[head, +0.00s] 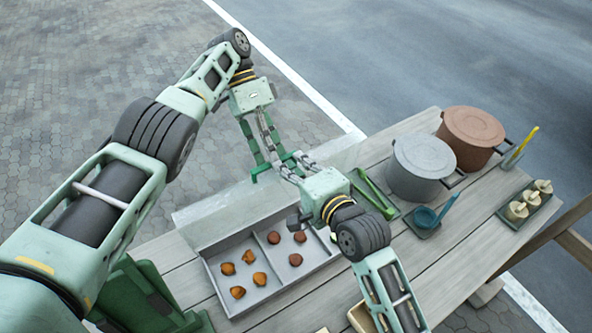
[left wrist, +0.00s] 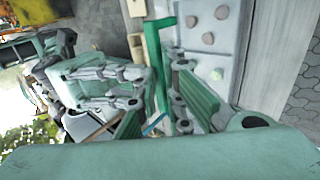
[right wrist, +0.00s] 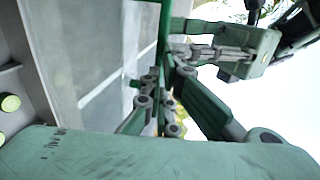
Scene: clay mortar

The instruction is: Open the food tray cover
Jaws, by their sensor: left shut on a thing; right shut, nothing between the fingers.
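Green tongs (head: 374,194), a blue ladle (head: 428,217), a grey pot (head: 417,168) and a brown pot (head: 471,138) stand right of the tray. A small tray of cups (head: 527,202) lies farther right. My two grippers are close together.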

